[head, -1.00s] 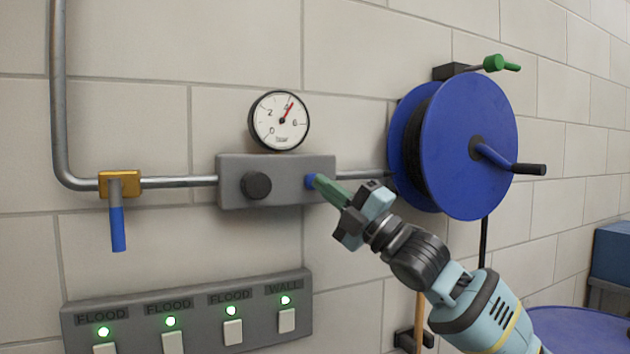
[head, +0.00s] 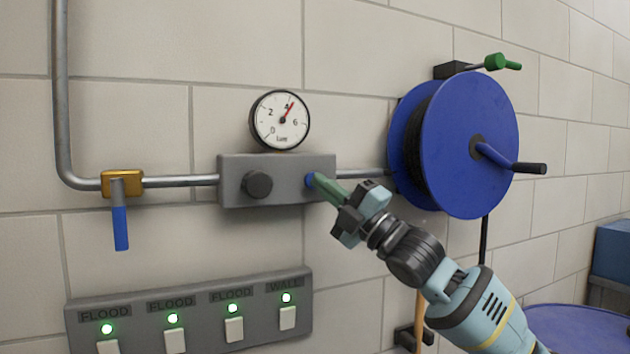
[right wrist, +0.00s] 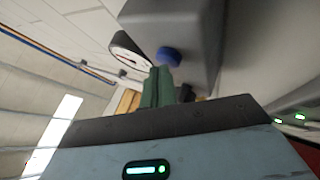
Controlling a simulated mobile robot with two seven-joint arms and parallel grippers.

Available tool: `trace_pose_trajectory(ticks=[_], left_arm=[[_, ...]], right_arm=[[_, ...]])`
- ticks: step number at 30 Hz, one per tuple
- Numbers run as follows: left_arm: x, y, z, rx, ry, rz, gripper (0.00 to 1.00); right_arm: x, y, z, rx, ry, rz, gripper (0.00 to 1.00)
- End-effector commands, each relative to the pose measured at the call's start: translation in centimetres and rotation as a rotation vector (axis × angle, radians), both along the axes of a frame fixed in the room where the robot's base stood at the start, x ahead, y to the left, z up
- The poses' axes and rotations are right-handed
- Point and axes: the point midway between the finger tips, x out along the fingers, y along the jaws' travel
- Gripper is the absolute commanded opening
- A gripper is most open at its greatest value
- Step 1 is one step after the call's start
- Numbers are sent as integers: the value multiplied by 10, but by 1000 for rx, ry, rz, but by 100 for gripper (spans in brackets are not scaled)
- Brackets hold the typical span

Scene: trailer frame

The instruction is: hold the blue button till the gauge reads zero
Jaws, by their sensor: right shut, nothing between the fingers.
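The grey box (head: 288,190) on the wall pipe has a black knob (head: 257,184) on its front and a blue button (head: 311,180) at its right side. The button also shows in the right wrist view (right wrist: 168,56). My right gripper (head: 319,184) is shut and empty. Its green fingertips (right wrist: 161,74) are at the button and overlap part of it; whether they press it in, I cannot tell. The round white gauge (head: 280,120) sits above the box. Its red needle points up and right, at or just past 4. My left gripper is out of view.
A yellow valve with a blue handle (head: 121,228) hangs on the pipe at left. A panel of lit switches (head: 200,330) is below. A blue hose reel (head: 470,145) stands out from the wall, close above my right arm.

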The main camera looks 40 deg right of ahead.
Motion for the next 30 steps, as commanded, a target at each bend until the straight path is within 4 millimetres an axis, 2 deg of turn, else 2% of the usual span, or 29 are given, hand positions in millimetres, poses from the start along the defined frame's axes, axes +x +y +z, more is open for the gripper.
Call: trace_pose_trajectory(ticks=[30], left_arm=[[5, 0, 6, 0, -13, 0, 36]], right_arm=[[6, -3, 0, 0, 1, -2, 0]])
